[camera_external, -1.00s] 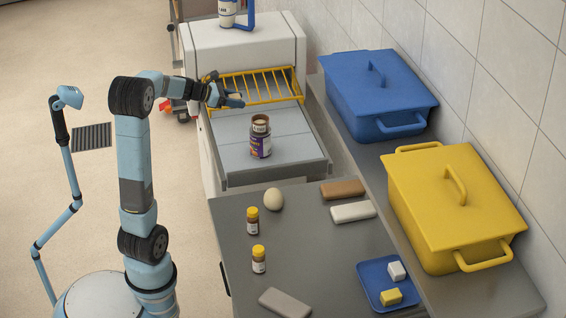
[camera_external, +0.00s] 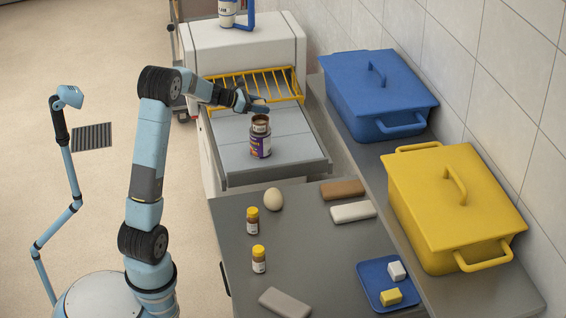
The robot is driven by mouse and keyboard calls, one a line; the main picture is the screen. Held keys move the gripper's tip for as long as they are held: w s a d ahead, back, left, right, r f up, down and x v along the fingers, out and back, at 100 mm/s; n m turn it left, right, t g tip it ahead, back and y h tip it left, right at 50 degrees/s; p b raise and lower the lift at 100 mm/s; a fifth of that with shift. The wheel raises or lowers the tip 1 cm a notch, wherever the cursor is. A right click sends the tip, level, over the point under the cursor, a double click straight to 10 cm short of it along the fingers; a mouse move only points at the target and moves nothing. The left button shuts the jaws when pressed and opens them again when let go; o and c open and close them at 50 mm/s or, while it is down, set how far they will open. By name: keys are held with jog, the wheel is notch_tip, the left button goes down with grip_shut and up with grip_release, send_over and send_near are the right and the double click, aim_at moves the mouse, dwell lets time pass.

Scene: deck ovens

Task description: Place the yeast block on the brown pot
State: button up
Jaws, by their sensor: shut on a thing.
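The brown pot (camera_external: 260,142) is a dark jar with a purple and white label and an open top. It stands upright on the pale grey surface in front of the white machine. My gripper (camera_external: 257,105) is shut on a small beige block, which I take for the yeast block (camera_external: 259,101). It holds the block just above and slightly behind the pot's mouth in the picture, seemingly apart from it. The dark fingers hide most of the block.
A yellow rack (camera_external: 225,84) stands behind the gripper. On the nearer counter (camera_external: 310,245) are an egg (camera_external: 273,199), two yellow-capped bottles, brown, white and grey bars, and a blue tray (camera_external: 370,277) with two small blocks. Blue (camera_external: 375,90) and yellow (camera_external: 450,200) lidded bins stand right.

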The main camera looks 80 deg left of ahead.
aim_at(261, 119)
jog(key=shift+w+a+f, duration=0.1)
jog(key=shift+w+f, duration=0.05)
jog(key=shift+f, duration=1.7)
jog(key=o, duration=1.1)
jog(key=v, duration=1.2)
jog(key=shift+r, duration=0.1)
